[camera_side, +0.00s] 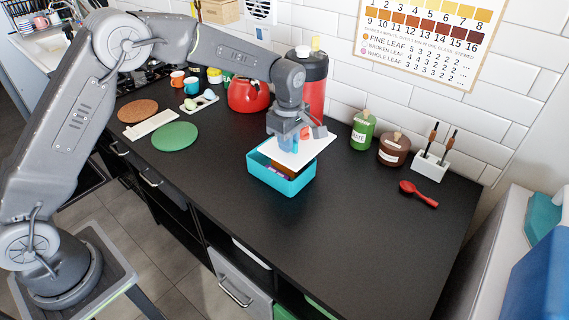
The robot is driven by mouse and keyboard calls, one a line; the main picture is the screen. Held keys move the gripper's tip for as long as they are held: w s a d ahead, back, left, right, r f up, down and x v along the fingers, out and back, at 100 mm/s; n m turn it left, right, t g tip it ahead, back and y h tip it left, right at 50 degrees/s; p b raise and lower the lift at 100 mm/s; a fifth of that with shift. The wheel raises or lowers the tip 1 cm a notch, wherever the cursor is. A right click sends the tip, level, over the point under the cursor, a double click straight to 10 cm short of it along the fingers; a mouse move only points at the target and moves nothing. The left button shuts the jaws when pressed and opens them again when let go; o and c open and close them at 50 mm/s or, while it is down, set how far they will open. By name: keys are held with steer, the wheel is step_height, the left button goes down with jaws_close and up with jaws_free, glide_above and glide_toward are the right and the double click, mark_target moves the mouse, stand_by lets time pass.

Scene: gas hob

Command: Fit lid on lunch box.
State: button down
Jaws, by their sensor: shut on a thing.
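The lunch box (284,186) is a turquoise open-topped box standing on the black counter near its middle. Some brown and purple contents (278,172) show inside it. The lid (314,146) is a flat white sheet, held tilted above the back of the box. My gripper (291,143) points down over the box and is shut on the lid. The lid covers part of the box opening in this view. Whether the lid touches the box rim cannot be told.
A red kettle (248,95) and a red canister (313,85) stand behind the box. A green jar (362,130), brown jar (394,149), white holder (430,164) and red spoon (418,194) are to the right. A green disc (175,137) lies left. The front counter is clear.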

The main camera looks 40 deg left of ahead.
stand_by(0.5)
steer(key=shift+w+a+r+m, duration=0.2)
steer(key=shift+a+r+m, duration=0.1)
steer(key=shift+m, duration=0.2)
steer(key=w+a+r+m, duration=0.3)
steer(key=a+r+m, duration=0.55)
steer(key=m, duration=0.85)
step_height(320, 180, down, 14)
steer(key=shift+s+f, duration=0.2)
stand_by(0.7)
steer(key=shift+d+f, duration=0.1)
steer(key=shift+f, duration=0.45)
stand_by(0.8)
steer(key=c, duration=1.6)
jaws_free()
steer(key=shift+c, duration=0.2)
steer(key=o, duration=0.5)
steer(key=shift+o, duration=0.2)
